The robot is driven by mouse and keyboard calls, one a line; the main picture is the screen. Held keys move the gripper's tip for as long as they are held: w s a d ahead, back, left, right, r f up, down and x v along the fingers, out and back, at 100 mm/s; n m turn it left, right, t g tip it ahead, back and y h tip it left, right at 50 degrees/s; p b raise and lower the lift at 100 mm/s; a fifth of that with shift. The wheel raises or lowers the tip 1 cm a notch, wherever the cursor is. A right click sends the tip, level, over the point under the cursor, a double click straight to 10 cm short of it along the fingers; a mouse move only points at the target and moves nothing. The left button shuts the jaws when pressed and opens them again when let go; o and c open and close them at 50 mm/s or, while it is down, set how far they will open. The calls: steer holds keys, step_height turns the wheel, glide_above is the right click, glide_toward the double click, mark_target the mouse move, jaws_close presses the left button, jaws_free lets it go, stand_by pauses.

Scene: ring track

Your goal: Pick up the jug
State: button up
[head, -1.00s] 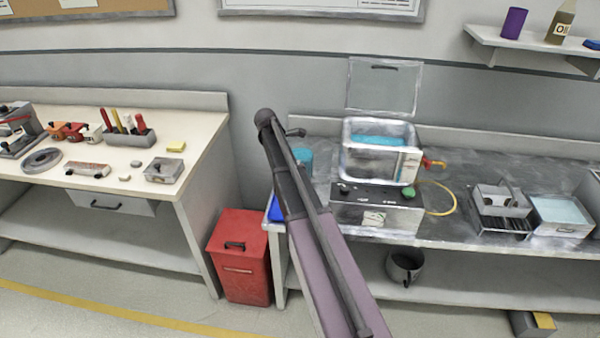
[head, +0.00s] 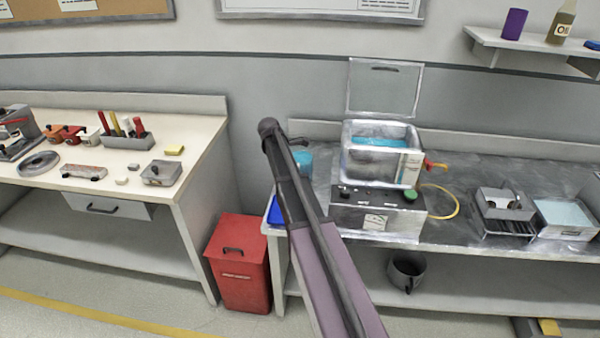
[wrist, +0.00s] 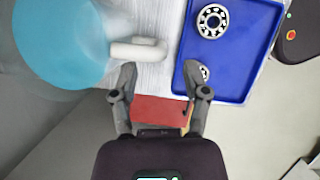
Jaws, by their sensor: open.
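The jug (head: 305,160) stands at the left end of the right-hand bench, partly hidden behind my arm in the head view. In the wrist view the jug (wrist: 62,40) is a wide round vessel showing blue, at the upper left. Its pale handle (wrist: 140,50) sticks out to the right, just beyond my left fingertip. My gripper (wrist: 165,88) is open and empty, with its fingertips close to the handle but not around it. The fingertips are not clearly visible in the head view.
A blue tray (wrist: 232,85) with bearing rings lies right of the handle. A red bin (head: 240,262) stands on the floor by the bench's left end. A tank with a raised lid (head: 380,150) stands right of the jug.

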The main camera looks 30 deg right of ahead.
steer(key=shift+b+x, duration=2.05)
steer(key=shift+x, duration=0.3)
jaws_close()
